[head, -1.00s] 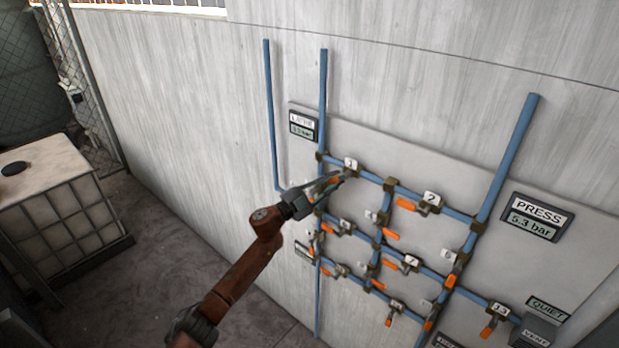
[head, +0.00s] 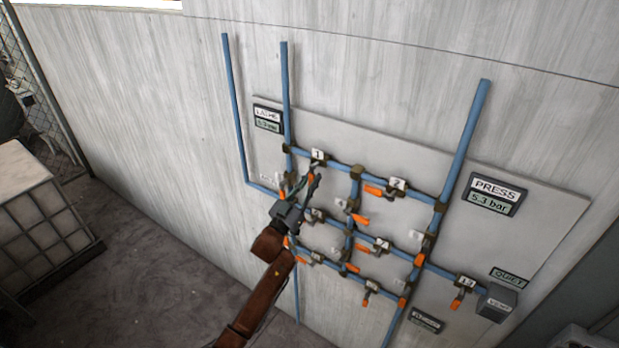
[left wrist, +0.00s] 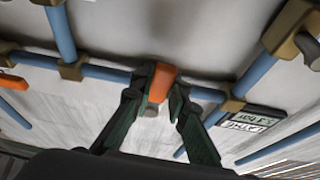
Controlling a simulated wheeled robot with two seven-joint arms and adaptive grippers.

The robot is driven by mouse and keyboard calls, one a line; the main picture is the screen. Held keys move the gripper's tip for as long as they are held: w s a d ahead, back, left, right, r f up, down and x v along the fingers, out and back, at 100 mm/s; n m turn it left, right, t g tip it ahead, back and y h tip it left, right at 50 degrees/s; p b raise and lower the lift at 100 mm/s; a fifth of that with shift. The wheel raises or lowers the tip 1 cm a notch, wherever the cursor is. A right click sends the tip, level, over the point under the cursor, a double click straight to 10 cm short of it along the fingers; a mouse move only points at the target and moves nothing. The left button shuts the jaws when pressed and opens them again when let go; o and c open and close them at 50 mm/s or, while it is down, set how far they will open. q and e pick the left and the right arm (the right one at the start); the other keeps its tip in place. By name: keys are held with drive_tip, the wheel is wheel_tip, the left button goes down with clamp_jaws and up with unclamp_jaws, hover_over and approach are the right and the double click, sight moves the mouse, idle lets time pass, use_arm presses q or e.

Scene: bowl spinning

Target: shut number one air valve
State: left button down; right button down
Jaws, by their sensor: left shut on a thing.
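The valve tagged 1 (head: 317,155) sits on the top blue pipe of the wall panel, at its left end. Its orange handle (head: 311,178) points down from the valve, across the pipe. My left gripper (head: 314,176) reaches up from below and is shut on this handle. In the left wrist view the orange handle (left wrist: 162,83) stands between the two dark green fingers (left wrist: 164,100), with the blue pipe behind. The fingers partly hide the valve. My right gripper is in neither view.
Valve 2 (head: 397,184) is to the right on the same pipe. Several more orange-handled valves crowd below and right, close to my arm. A PRESS display (head: 497,195) reads 5.3 bar. A caged white tank (head: 40,230) stands at left; floor between is clear.

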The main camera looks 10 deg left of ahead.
use_arm(q)
drive_tip(key=shift+s+d+f+n+y, duration=0.1)
drive_tip(key=shift+d+n+y, duration=0.1)
drive_tip(key=shift+n+y, duration=0.35)
drive_tip(key=c, duration=1.8)
unclamp_jaws()
drive_tip(key=shift+c, duration=0.2)
drive_tip(key=shift+s+a, duration=0.1)
drive_tip(key=shift+s, duration=0.05)
drive_tip(key=v, duration=1.1)
drive_tip(key=shift+s+f+h, duration=0.2)
drive_tip(key=shift+f+h, duration=0.15)
drive_tip(key=shift+a, duration=0.1)
